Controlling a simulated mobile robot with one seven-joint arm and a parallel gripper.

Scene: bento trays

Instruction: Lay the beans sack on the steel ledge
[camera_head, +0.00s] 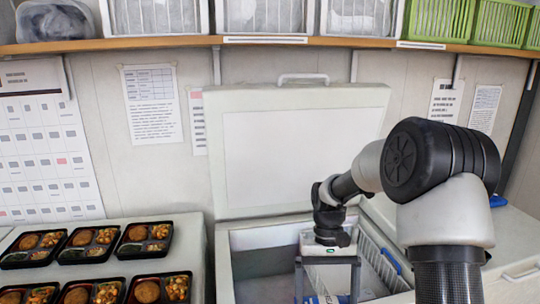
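My gripper (328,285) points down into an open white chest freezer (222,262). Its two dark fingers are spread wide apart, and their tips run to the bottom edge of the picture. Low between and behind the fingers there is a little white and blue, too small to name. A pale item (306,240) shows partly behind the gripper's wrist; I cannot tell what it is. I cannot make out the beans sack or the steel ledge for sure; much of the freezer's inside is hidden by my arm or lies below the picture.
The freezer lid (300,155) stands open against the wall. A white wire basket (378,262) is at the freezer's right side. Bento trays (88,244) cover the left counter (190,232). A wooden shelf (150,43) with bins runs above.

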